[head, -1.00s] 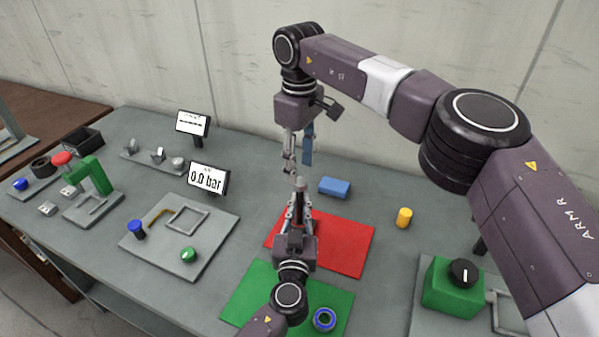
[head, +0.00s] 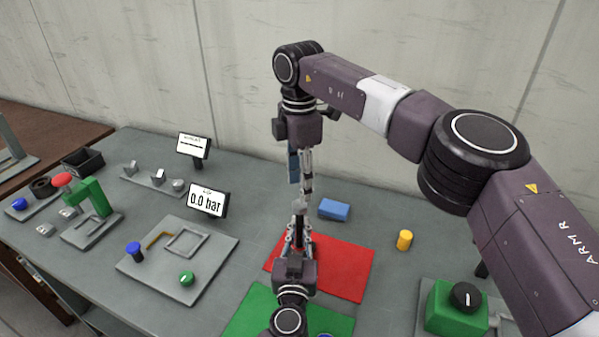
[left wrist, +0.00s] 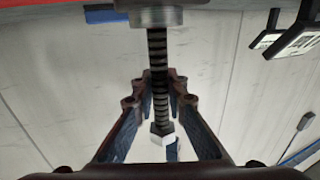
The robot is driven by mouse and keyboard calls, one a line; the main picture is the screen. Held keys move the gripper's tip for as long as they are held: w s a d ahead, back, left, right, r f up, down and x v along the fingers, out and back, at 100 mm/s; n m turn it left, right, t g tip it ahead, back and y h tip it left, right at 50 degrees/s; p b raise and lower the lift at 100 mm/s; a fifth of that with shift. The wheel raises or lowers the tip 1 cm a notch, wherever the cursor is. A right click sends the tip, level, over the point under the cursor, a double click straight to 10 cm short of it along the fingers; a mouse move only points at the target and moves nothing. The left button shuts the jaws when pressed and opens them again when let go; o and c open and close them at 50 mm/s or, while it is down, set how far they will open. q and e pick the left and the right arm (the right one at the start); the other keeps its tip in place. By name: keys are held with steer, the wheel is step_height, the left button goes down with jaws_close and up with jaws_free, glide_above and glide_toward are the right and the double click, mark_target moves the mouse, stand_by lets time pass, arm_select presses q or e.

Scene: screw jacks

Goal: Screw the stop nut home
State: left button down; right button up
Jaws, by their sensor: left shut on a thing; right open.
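A dark threaded screw (left wrist: 157,55) rises from a grey metal base (left wrist: 155,15) in the left wrist view, which shows it upside down. A pale hex-shaped nut (left wrist: 157,133) sits at its free end; I take it for the stop nut. My left gripper (head: 298,238) is shut on the screw jack over the red mat; its fingers flank the screw in the left wrist view. My right gripper (head: 305,180) is open, pointing down just above the grey top of the jack (head: 300,206). I cannot tell whether it touches it.
The jack stands over a red mat (head: 345,268), with a green mat (head: 250,312) in front. A blue block (head: 334,209), a yellow cylinder (head: 404,240) and a green box with a black knob (head: 450,312) are nearby. A "0.0 bar" display (head: 207,200) stands left.

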steer(key=n, duration=0.4)
steer(key=shift+r, duration=0.1)
steer(key=n, duration=0.4)
steer(key=shift+r, duration=0.1)
steer(key=n, duration=0.3)
steer(key=shift+r+n, duration=0.1)
steer(key=shift+n, duration=0.3)
steer(key=n, duration=0.3)
steer(key=shift+r+n, duration=0.1)
steer(key=shift+n, duration=0.2)
steer(key=n, duration=0.5)
steer(key=shift+r+n, duration=0.15)
steer(key=shift+n, duration=0.25)
steer(key=n, duration=0.3)
steer(key=shift+r+n, duration=0.1)
steer(key=shift+n, duration=0.3)
steer(key=n, duration=0.4)
steer(key=shift+r, duration=0.1)
steer(key=n, duration=0.5)
steer(key=shift+r+n, duration=0.15)
steer(key=shift+n, duration=0.15)
steer(key=n, duration=0.5)
steer(key=shift+r+n, duration=0.15)
steer(key=shift+n, duration=0.25)
steer(key=n, duration=0.5)
steer(key=shift+r, duration=0.15)
steer(key=n, duration=0.4)
